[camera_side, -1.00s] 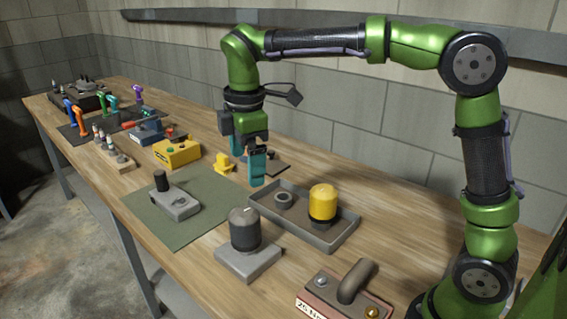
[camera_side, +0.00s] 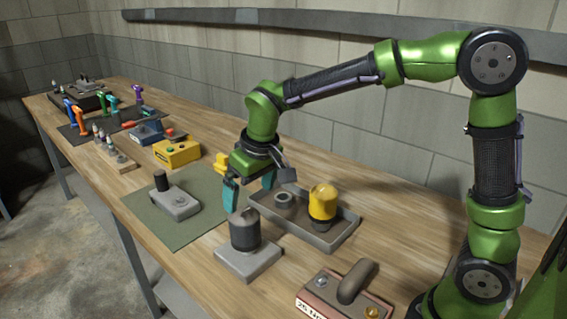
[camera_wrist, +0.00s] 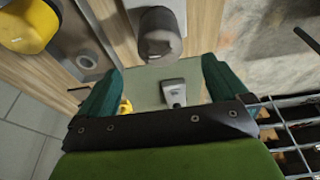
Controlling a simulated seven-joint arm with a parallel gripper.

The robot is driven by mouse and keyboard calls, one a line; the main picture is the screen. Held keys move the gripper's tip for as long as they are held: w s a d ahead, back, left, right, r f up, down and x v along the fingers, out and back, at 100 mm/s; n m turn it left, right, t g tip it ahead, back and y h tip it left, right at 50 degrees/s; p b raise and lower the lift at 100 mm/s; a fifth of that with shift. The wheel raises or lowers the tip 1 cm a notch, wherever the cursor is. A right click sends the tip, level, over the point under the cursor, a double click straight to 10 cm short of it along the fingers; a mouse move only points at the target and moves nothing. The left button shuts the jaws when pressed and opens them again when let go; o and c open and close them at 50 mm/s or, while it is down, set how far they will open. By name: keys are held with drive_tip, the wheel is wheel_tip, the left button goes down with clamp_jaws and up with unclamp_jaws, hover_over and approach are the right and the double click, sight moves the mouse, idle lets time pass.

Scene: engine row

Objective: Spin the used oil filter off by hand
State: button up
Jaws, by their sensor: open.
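The used oil filter (camera_side: 244,232), a dark grey canister with a lighter domed top, stands upright on a grey block (camera_side: 248,262) near the table's front edge. In the wrist view the filter (camera_wrist: 159,34) is at the top middle, ahead of the fingers. My gripper (camera_side: 249,187) is open, its two teal fingers spread and empty. It is above and behind the filter, apart from it. The fingers also show in the wrist view (camera_wrist: 162,70), either side of the picture's middle.
A grey tray (camera_side: 290,233) right of the filter holds a yellow canister (camera_side: 322,202) and a grey ring (camera_side: 284,197). A grey block with a black post (camera_side: 176,203) sits on a green mat (camera_side: 178,233). A red-brown box with a handle (camera_side: 340,292) stands at front right.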

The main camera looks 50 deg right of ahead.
sight(243, 226)
drive_tip(key=x, duration=1.2)
drive_tip(key=shift+f, duration=0.15)
drive_tip(key=shift+c, duration=0.2)
drive_tip(key=c, duration=1.2)
drive_tip(key=shift+a+n+y, duration=0.1)
drive_tip(key=shift+n+y, duration=0.4)
drive_tip(key=shift+n, duration=1.2)
drive_tip(key=shift+n, duration=0.4)
drive_tip(key=shift+n+g+y, duration=0.4)
drive_tip(key=shift+n, duration=1)
